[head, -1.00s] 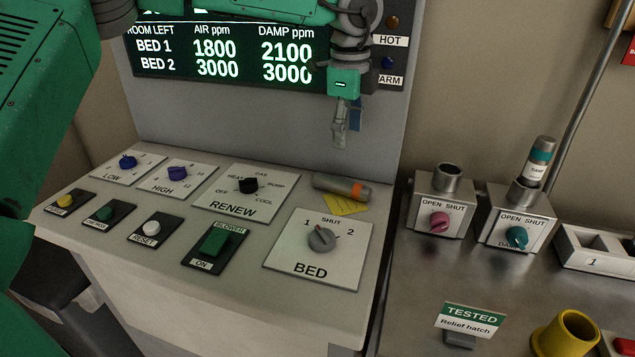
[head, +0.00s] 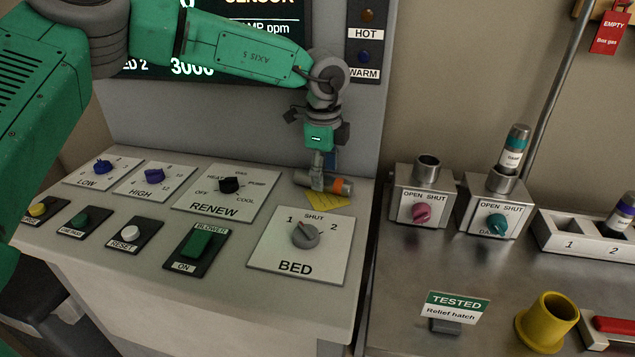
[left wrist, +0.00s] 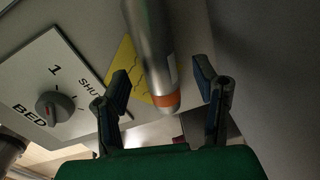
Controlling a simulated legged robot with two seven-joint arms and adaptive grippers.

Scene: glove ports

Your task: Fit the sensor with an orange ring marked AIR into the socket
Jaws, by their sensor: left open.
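The sensor (head: 340,187) is a grey cylinder with an orange ring, lying on its side on a yellow note at the back right of the sloped console. It also shows in the left wrist view (left wrist: 149,45), its orange end between the fingers. My left gripper (head: 317,186) is over the sensor, and in the left wrist view (left wrist: 165,97) its fingers are open on either side of it. The empty socket (head: 427,161) tops a grey block with a pink knob. A teal-ringed sensor (head: 514,146) stands in the neighbouring socket block. My right gripper is out of view.
The console (head: 120,262) carries knobs and buttons, with the BED dial (head: 305,234) just in front of the sensor. On the right bench are a numbered rack (head: 560,240), a yellow cup (head: 548,322) and a TESTED sign (head: 455,307). Bench between sign and socket blocks is clear.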

